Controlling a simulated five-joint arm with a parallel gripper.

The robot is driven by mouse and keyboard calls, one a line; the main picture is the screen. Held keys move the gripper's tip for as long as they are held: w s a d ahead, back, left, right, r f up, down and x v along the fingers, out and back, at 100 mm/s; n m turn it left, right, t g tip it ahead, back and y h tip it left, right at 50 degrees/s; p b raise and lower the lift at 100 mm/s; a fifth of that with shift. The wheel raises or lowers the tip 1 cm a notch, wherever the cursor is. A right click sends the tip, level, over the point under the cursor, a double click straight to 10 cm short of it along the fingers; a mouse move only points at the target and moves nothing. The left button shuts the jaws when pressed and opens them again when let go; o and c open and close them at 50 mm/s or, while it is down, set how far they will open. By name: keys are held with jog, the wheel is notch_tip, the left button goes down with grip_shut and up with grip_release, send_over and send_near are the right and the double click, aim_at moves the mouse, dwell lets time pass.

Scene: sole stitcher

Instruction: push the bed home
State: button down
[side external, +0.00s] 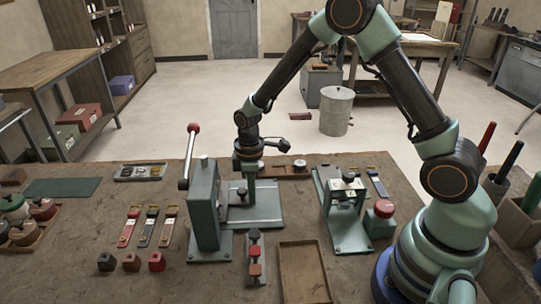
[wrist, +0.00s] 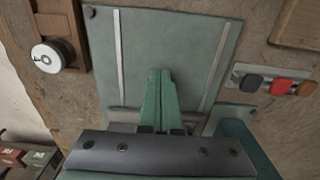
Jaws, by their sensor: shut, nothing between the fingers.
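The green stitcher (side external: 205,205), with a tall red-knobbed lever, stands left of centre in the side view. Its flat green base plate (side external: 265,208) extends to the right. In the wrist view the plate (wrist: 165,40) carries two pale parallel rails. A grey slab (wrist: 125,115) crosses the rails near the stitcher end and looks like the bed; my gripper partly hides it. My gripper (side external: 251,200) points down over the plate just right of the stitcher. Its fingers (wrist: 158,72) are together and empty in the wrist view. I cannot tell whether they touch the slab.
A strip of coloured blocks (side external: 255,258) and a wooden tray (side external: 303,272) lie in front of the plate. A second green fixture (side external: 345,205) stands to the right. A brown holder with a white-topped spool (wrist: 45,57) lies behind the plate.

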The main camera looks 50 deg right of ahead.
dwell(0.4)
jog(key=shift+s+d, duration=0.35)
jog(key=shift+r, duration=0.15)
jog(key=shift+r, duration=3.1)
jog(key=shift+s+d, duration=0.1)
jog(key=shift+s+d, duration=0.6)
jog(key=shift+d, duration=0.05)
